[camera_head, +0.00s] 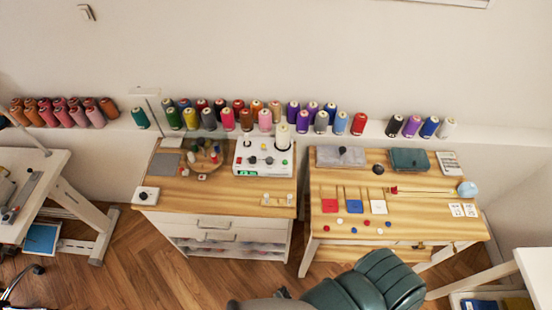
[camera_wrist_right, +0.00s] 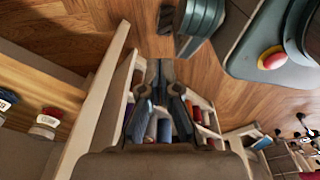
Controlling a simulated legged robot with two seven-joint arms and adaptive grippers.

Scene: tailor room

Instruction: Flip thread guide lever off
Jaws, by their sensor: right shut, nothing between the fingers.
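No part in the head view is plainly marked as the thread guide lever. On the left wooden table, a white control box (camera_head: 240,168) has dark knobs, a red knob, a green button and a green display. A small pale strip (camera_head: 277,199) with little upright pieces sits near that table's front right. A white box with a black knob (camera_head: 146,195) is at its front left corner. These parts are too small to read their settings. My right gripper (camera_wrist_right: 160,95) is shut and empty in the wrist view, above shelves holding spools and touching nothing I can see. My left gripper is out of view.
The right wooden table (camera_head: 400,212) holds coloured squares, buttons, pins, grey and green boxes and a blue ball. Thread spools (camera_head: 227,119) line the wall ledge behind both tables. A white table (camera_head: 40,165) stands at far left.

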